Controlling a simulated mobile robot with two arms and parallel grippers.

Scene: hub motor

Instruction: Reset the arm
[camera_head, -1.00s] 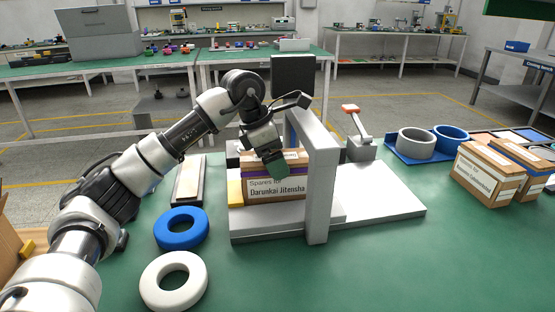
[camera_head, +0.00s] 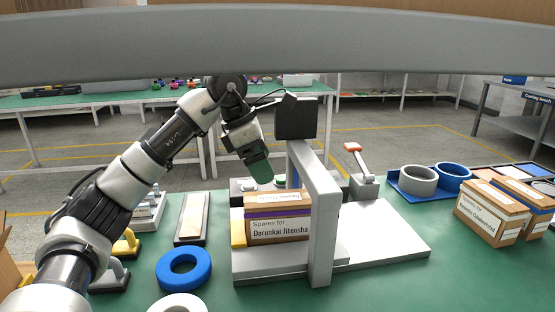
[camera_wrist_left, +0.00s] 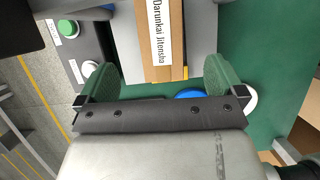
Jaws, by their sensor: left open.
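My left arm comes in from the left, and its gripper (camera_head: 262,168) hangs above and behind the cardboard box, apart from it. In the left wrist view the two green fingers of the left gripper (camera_wrist_left: 161,78) are spread wide, with nothing between them. The cardboard box (camera_head: 278,229), labelled "Spares for Darunkai Jitensha", sits on the light grey fixture base (camera_head: 385,233), left of the fixture's upright. It also shows beyond the fingers in the left wrist view (camera_wrist_left: 176,20). My right gripper is not in view.
A blue ring (camera_head: 167,276) and a white ring (camera_head: 178,305) lie at the front left. A red-topped lever device (camera_head: 362,188) stands behind the base. Two more boxes (camera_head: 490,211) and a blue tray with rings (camera_head: 403,194) are on the right. The green table's front right is clear.

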